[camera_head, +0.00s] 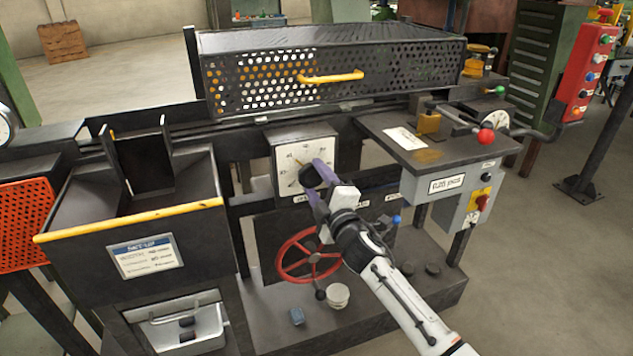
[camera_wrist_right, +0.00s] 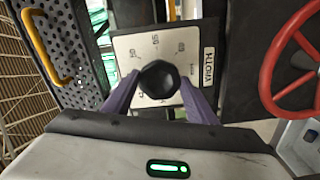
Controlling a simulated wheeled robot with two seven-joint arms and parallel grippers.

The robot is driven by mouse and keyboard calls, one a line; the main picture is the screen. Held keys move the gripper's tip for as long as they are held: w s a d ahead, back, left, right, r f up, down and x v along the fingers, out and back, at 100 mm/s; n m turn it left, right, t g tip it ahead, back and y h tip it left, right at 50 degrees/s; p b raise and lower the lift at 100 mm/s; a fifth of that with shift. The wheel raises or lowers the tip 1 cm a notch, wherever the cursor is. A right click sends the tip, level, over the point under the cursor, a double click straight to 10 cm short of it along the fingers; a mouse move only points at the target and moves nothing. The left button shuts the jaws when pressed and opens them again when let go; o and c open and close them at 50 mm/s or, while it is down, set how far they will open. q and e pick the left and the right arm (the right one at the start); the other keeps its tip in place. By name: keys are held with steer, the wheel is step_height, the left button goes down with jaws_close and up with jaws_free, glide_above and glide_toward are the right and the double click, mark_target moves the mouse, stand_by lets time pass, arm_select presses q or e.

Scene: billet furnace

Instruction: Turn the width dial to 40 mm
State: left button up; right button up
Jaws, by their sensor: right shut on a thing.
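The width dial is a round black knob (camera_head: 311,177) on a pale square plate (camera_head: 288,158) with printed numbers, on the front of the machine. In the right wrist view the black knob (camera_wrist_right: 158,80) sits in the middle of the plate (camera_wrist_right: 181,44), which carries a WIDTH label (camera_wrist_right: 208,66). My right gripper (camera_head: 318,182) reaches the dial from the lower right, its purple fingers on either side of the knob and shut on it. The fingers also show in the right wrist view (camera_wrist_right: 158,98). The knob's pointer is hidden. My left gripper is not in view.
A red handwheel (camera_head: 309,255) is below the dial. A perforated guard (camera_head: 400,75) with a yellow handle (camera_head: 330,77) is above. A side table (camera_head: 430,150) with a red-knobbed lever (camera_head: 486,138) stands right. A set-up card (camera_head: 145,256) is on the bin at left.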

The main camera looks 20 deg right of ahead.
stand_by(0.4)
steer(key=o, duration=1.1)
steer(key=shift+c, duration=0.2)
steer(key=shift+s, duration=0.15)
steer(key=s, duration=1)
steer(key=shift+d, duration=0.2)
